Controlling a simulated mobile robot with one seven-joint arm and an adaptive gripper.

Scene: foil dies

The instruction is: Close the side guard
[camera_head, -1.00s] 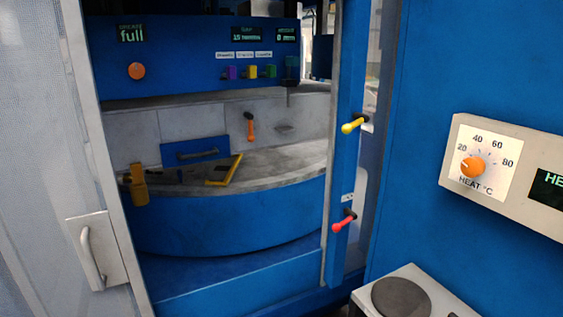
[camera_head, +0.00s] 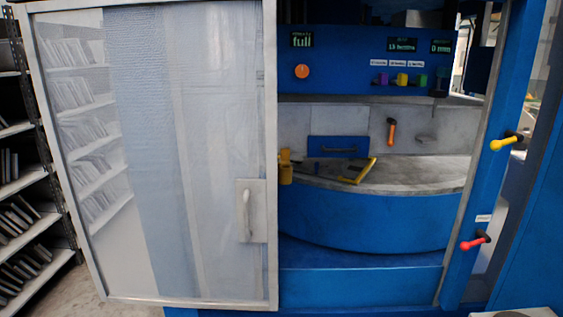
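The side guard (camera_head: 200,190) is a framed, see-through panel on the left of the head camera view. Its right edge stands at the left side of the machine opening, and the opening to the right of it is uncovered. A pale vertical handle (camera_head: 246,212) sits on a plate near the guard's right edge. Inside the opening is a blue machine with a curved grey worktop (camera_head: 420,172). My gripper is not in view.
A blue post (camera_head: 500,110) with a yellow lever (camera_head: 506,143) and a red lever (camera_head: 474,243) bounds the opening on the right. Shelves (camera_head: 22,190) with dark items stand at the far left. Some floor (camera_head: 90,292) shows at the lower left.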

